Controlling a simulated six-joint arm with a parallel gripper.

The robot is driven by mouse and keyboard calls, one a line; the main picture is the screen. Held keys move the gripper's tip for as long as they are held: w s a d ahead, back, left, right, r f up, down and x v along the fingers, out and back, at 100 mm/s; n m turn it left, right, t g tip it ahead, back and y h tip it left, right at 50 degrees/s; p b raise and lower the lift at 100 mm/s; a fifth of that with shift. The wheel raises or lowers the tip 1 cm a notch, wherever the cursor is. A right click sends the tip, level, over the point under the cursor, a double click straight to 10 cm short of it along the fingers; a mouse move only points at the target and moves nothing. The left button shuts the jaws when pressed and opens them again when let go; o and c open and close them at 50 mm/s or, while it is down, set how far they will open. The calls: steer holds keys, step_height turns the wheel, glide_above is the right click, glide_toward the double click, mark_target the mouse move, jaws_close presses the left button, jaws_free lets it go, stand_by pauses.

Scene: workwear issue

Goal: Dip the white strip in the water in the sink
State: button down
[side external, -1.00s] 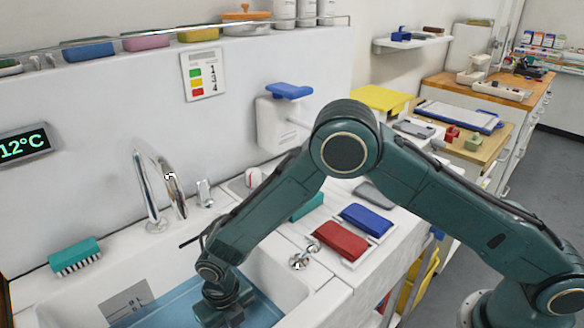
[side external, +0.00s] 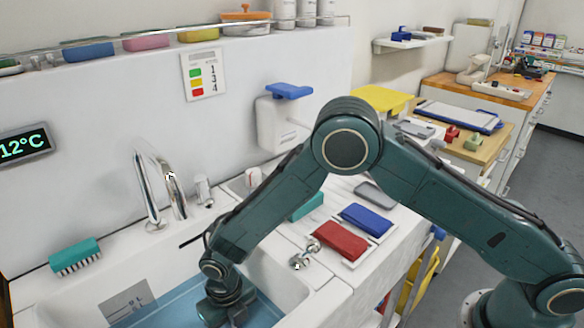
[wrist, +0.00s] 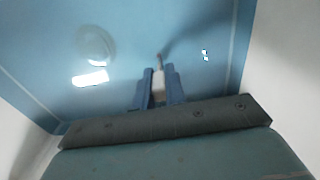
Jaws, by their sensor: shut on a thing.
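The white strip (wrist: 158,88) stands between the blue fingers of my gripper (wrist: 159,76) in the wrist view. The fingers are shut on it, and a small pinkish end shows beyond their tips. Blue water (wrist: 125,30) lies beyond the strip; I cannot tell whether the tip touches it. In the side view the white sink (side external: 288,284) holds the blue water (side external: 178,308). My wrist is low over the sink there, and the fingers and strip are hidden.
A curved metal faucet (side external: 148,195) stands behind the sink. A teal brush (side external: 75,256) lies on the left ledge. Red (side external: 340,238) and blue (side external: 366,219) pads lie on the right counter. A metal fitting (side external: 303,257) stands near the sink's right edge.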

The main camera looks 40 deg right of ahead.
steer(key=shift+a, duration=0.55)
stand_by(0.4)
step_height(320, 180, up, 20)
stand_by(2.2)
steer(key=shift+d, duration=0.1)
stand_by(0.4)
